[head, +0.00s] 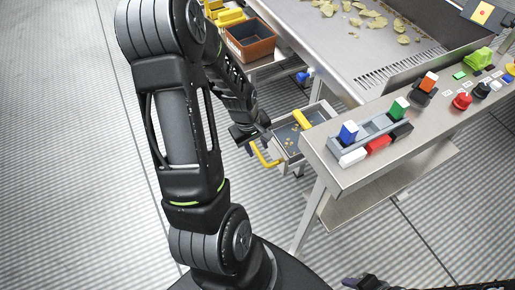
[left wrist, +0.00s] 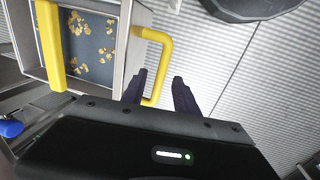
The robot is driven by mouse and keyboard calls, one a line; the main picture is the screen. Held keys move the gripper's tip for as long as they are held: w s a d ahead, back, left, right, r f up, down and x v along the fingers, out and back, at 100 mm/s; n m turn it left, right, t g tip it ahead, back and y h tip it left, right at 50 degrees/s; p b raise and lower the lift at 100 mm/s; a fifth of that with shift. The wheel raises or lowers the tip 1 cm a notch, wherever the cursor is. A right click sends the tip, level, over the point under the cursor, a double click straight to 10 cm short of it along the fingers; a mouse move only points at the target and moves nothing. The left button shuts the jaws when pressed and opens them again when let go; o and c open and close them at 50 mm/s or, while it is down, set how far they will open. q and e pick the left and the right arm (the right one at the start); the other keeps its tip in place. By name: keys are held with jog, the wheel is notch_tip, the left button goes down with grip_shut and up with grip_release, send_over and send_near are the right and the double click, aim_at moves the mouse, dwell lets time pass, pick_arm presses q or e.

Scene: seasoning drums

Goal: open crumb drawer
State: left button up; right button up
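The crumb drawer (head: 287,140) is pulled out from under the metal machine, with golden crumbs on its blue-grey floor. Its yellow handle (head: 264,155) sticks out from the front. In the left wrist view the drawer (left wrist: 118,45) is at upper left, with the handle (left wrist: 165,60) to its right. My left gripper (left wrist: 158,88) is open, its two dark fingers apart. The handle's lower part shows between the fingers, with no visible grip on it. In the head view my left gripper (head: 257,142) is at the handle, partly hidden. My right gripper (head: 352,283) barely shows at the bottom edge.
A yellow bar (head: 301,119) crosses the drawer. A control shelf (head: 350,180) with coloured blocks and buttons stands right of the drawer. A brown bin (head: 250,40) stands behind, beside the sloped tray (head: 335,50) with chips. The floor at left is clear.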

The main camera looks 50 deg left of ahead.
pick_arm(q)
jog(key=r, duration=0.2)
jog(key=s+r, duration=0.1)
jog(key=r, duration=0.2)
jog(key=shift+a+r, duration=0.1)
jog(key=shift+r, duration=0.2)
jog(key=shift+s, duration=0.1)
